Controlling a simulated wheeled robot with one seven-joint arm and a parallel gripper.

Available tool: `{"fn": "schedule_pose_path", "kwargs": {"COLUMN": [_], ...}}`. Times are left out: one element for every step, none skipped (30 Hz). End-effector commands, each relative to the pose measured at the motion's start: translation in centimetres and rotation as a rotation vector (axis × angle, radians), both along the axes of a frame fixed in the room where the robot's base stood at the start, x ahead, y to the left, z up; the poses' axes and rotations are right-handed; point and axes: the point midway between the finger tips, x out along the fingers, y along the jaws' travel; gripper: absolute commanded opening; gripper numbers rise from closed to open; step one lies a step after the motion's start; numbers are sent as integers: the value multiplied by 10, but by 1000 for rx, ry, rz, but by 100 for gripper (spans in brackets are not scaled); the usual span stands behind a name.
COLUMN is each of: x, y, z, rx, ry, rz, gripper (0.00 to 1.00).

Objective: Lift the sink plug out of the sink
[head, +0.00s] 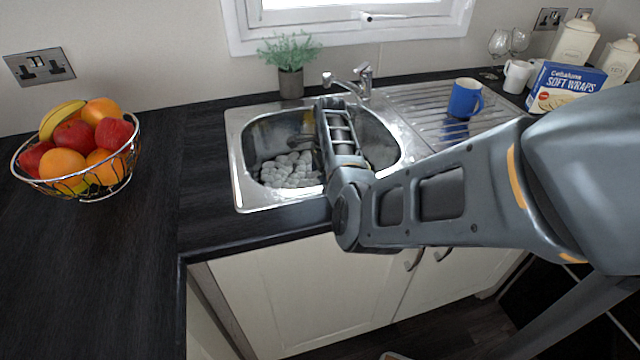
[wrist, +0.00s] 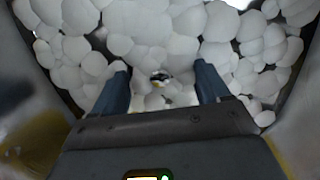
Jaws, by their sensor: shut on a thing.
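The steel sink (head: 243,198) is set in the dark worktop and holds a heap of white foam (head: 288,171). In the wrist view the foam (wrist: 150,25) fills most of the basin. My gripper (wrist: 164,80) reaches down into the sink, its two blue-grey fingers standing apart in the foam. A small dark piece of the sink plug (wrist: 160,77) shows between the fingertips, and the gripper is shut on it. Foam hides most of the plug and the contact with the fingers. In the head view my arm hides the fingertips and the plug.
The tap (head: 362,80) stands behind the basin, close to my wrist. A blue mug (head: 465,98) is on the drainer at right. A potted plant (head: 290,80) stands behind the sink. A fruit basket (head: 80,150) is at left, with clear worktop beside it.

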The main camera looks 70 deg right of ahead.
Motion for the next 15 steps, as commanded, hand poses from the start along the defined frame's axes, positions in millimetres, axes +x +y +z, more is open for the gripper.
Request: {"fn": "schedule_pose_path", "kwargs": {"x": [0,0,0,0,0,0,0,0,1,1,1,1,1,1,1], "y": [0,0,0,0,0,0,0,0,-1,-1,0,-1,-1,-1,-1], "z": [0,0,0,0,1,3,5,7,12,17,22,29,35,41,50], "rx": [0,0,0,0,-1,-1,-1,-1,-2,-2,-2,-3,-3,-4,-5], "ry": [0,0,0,0,-1,-1,-1,-1,-2,-2,-2,-3,-3,-3,-4], "rz": [0,0,0,0,0,0,0,0,1,1,1,0,0,-1,-1], "gripper": [45,45,45,45,45,45,45,45,45,45,45,45,45,45,45]}}
